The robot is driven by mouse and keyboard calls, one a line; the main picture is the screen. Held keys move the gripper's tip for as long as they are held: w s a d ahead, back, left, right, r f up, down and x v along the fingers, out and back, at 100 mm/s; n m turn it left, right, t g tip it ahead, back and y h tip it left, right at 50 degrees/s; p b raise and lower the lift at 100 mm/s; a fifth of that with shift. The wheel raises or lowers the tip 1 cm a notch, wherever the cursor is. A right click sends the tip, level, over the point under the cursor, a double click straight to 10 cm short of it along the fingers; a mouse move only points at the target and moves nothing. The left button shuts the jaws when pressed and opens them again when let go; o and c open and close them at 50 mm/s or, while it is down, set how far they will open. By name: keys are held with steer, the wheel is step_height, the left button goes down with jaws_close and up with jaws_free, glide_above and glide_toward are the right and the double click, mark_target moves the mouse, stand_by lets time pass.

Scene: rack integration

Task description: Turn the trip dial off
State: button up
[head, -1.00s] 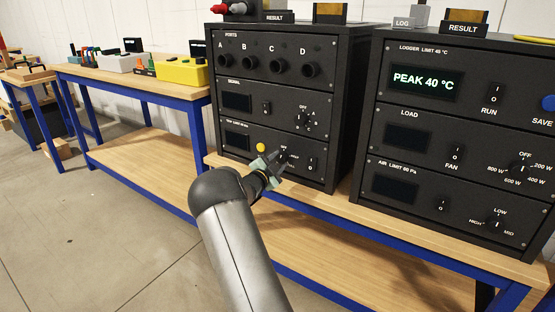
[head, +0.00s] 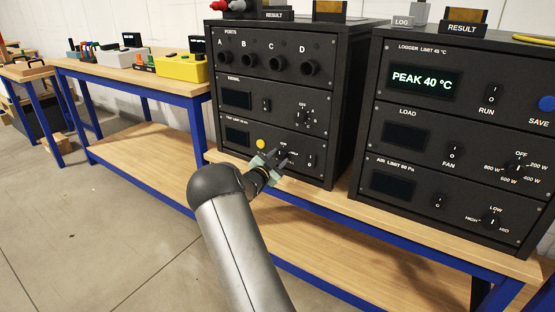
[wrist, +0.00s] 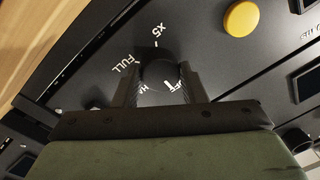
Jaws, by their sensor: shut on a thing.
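The trip dial is a round black knob (wrist: 158,72) on the bottom panel of the left rack, with white lettering around it in the wrist view. FULL is readable there; the other labels are partly covered or hard to read. My gripper (wrist: 160,88) has one finger on each side of the knob and is shut on it. In the head view my gripper (head: 271,163) is at the bottom panel and largely covers the dial. The dial's pointer setting cannot be made out.
A yellow button (head: 261,144) is just left of the dial, and a rocker switch (head: 311,160) is close on its right. Another dial (head: 304,115) is on the panel above. The right rack (head: 455,140) stands beside it, its display reading PEAK 40 °C.

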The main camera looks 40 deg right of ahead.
steer(key=o, duration=1)
steer(key=p+v, duration=0.2)
steer(key=v, duration=1.5)
steer(key=shift+a, duration=0.2)
steer(key=shift+s, duration=0.15)
